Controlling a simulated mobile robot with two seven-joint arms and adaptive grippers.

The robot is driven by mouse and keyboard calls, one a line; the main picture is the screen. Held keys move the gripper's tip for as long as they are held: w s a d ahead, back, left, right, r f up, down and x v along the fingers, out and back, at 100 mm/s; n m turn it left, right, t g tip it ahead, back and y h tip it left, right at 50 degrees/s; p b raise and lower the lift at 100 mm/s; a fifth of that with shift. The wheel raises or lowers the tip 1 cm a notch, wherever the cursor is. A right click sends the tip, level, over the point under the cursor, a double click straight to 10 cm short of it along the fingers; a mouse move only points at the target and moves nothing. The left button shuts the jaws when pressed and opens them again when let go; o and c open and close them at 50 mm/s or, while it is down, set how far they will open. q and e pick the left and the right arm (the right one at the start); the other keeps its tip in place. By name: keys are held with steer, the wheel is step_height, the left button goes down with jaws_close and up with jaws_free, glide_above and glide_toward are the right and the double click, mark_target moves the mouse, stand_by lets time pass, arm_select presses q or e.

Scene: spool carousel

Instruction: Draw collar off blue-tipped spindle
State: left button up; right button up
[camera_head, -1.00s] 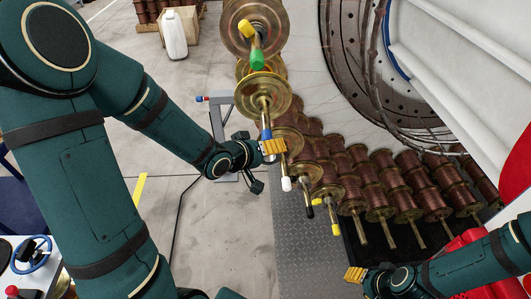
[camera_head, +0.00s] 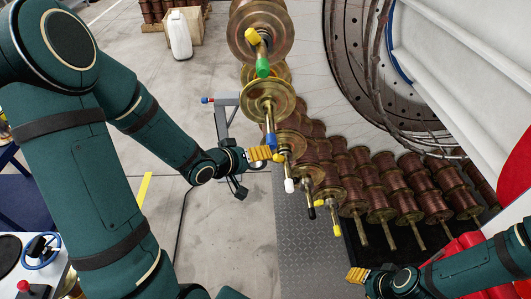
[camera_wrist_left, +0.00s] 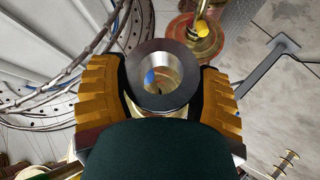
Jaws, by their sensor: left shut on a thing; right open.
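The blue-tipped spindle (camera_head: 270,138) points toward me from a brass spool flange (camera_head: 268,98) on the carousel. My left gripper (camera_head: 266,155) is at its blue end, with yellow finger pads on either side. In the left wrist view the left gripper (camera_wrist_left: 160,90) is shut on a grey steel collar (camera_wrist_left: 165,99). Some blue (camera_wrist_left: 151,77) shows through the collar's bore, off-centre to the left. I cannot tell whether the tip is still inside the bore or just behind it. My right gripper (camera_head: 357,275) is open and empty at the lower right, away from the spindles.
Other spindles are close by: green-tipped (camera_head: 262,67) above, and white-tipped (camera_head: 289,185), black-tipped (camera_head: 311,212) and yellow-tipped ones below. Rows of copper spools (camera_head: 405,190) stand at the right. A grey stand (camera_head: 222,115) is behind my left wrist.

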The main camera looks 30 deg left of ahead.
arm_select(q)
steer(key=s+a+p, duration=0.3)
steer(key=a, duration=0.3)
steer(key=shift+s+a+p, duration=0.15)
steer(key=shift+s+p, duration=0.25)
